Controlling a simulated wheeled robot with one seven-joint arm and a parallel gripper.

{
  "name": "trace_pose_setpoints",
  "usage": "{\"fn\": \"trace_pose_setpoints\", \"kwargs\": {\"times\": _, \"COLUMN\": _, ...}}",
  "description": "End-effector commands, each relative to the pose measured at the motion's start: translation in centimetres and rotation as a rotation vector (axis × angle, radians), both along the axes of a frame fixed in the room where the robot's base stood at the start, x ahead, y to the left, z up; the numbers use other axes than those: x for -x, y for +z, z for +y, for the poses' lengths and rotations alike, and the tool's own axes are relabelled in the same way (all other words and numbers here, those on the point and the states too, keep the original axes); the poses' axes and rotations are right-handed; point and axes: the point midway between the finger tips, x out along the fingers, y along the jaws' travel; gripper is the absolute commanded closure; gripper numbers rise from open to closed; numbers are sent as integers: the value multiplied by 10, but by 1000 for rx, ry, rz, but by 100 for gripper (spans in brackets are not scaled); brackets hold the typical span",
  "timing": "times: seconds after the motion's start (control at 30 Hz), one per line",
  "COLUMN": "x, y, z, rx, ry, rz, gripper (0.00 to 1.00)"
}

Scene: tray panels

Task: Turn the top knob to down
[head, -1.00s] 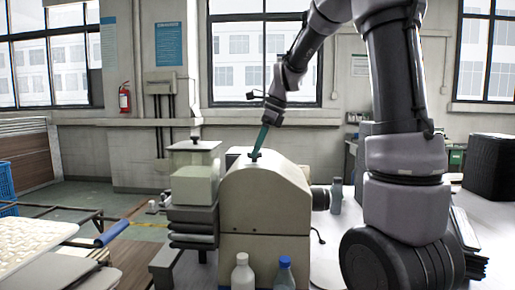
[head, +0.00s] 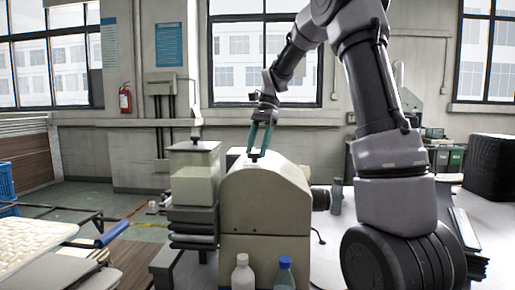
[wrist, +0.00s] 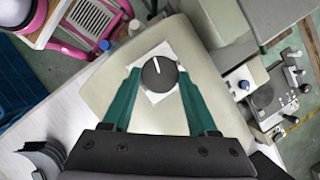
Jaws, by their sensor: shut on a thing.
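The top knob (wrist: 159,74) is round and dark with a white pointer line, on a white square plate (wrist: 147,52) on top of the cream rounded housing (head: 262,200). In the wrist view the pointer line points up and slightly left. My gripper (wrist: 159,76) has its two green fingers on opposite sides of the knob, shut on it. In the head view my gripper (head: 258,152) reaches down from above to the housing's top, and the knob (head: 255,157) shows only as a small dark spot between the fingertips.
A pale box-shaped machine (head: 194,180) stands close left of the housing. A white bottle (head: 243,272) and a blue-capped bottle (head: 285,274) stand in front of it. A grey bottle (head: 336,196) stands to the right on the white table.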

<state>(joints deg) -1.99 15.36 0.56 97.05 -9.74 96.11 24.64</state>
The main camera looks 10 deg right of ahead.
Motion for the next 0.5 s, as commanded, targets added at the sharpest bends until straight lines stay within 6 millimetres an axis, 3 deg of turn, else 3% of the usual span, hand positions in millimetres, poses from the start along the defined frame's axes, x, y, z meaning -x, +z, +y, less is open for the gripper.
{"fn": "trace_pose_setpoints", "kwargs": {"times": 0.5, "x": -4, "y": 0, "z": 4, "rx": 0, "ry": 492, "rz": -1, "gripper": 97}}
